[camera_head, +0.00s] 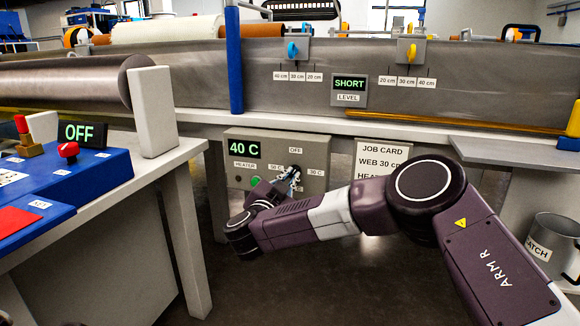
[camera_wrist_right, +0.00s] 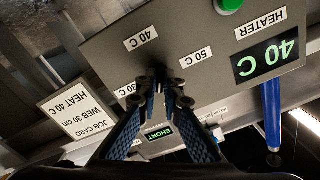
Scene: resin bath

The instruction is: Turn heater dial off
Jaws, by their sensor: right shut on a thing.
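The heater panel (camera_head: 232,165) is a grey box under the bath's front edge. Its display (camera_head: 244,149) reads 40 C, and it also shows upside down in the wrist view (camera_wrist_right: 268,60). Labels for OFF, 30 C, 40 C and 50 C stand around the dial; OFF is at the top in the head view. My right gripper (camera_head: 293,174) is at the dial, its fingertips (camera_wrist_right: 163,80) shut on the dark knob between the labels. The fingers hide most of the dial, so I cannot tell its pointer direction. My left gripper is not in view.
A job card (camera_head: 378,158) hangs right of the panel, partly behind my right arm. A catch bucket (camera_head: 556,237) is at right. A green button (camera_wrist_right: 228,5) is on the panel.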

